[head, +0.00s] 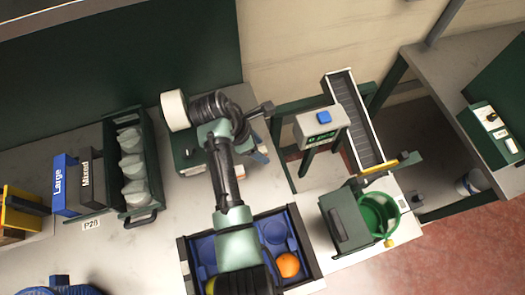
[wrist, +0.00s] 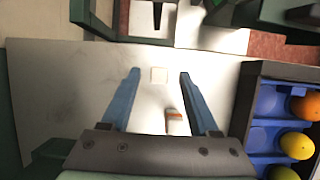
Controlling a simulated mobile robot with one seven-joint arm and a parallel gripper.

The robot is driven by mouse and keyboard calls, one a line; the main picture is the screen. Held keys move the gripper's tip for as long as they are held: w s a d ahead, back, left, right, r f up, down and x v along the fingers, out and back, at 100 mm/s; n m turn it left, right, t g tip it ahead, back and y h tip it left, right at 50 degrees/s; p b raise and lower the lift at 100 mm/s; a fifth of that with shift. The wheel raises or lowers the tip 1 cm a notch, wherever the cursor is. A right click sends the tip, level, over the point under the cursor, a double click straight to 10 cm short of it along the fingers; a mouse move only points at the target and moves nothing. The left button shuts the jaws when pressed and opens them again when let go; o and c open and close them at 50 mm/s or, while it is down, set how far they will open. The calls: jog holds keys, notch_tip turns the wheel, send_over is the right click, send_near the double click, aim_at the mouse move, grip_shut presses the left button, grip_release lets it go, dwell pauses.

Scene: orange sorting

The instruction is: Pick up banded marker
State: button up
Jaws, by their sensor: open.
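A small pale object with an orange-red band, which looks like the banded marker (wrist: 174,122), shows in the wrist view. It appears between my gripper's fingers, nearer the right finger and close to the palm edge, which may hide part of it. My gripper (wrist: 159,73) is open, its two blue fingers spread wide above the pale worktop with nothing held. I cannot make out the marker in the head view, where my arm covers part of the bench.
A dark tray (head: 184,262) with blue compartments holds an orange (head: 288,265); the wrist view shows it at right with yellow fruit (wrist: 297,145). A small white square (wrist: 159,76) lies between the fingertips. A conveyor (head: 357,120) and green bin (head: 378,214) stand right. Bare worktop lies left.

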jog(key=shift+x, duration=1.15)
grip_shut()
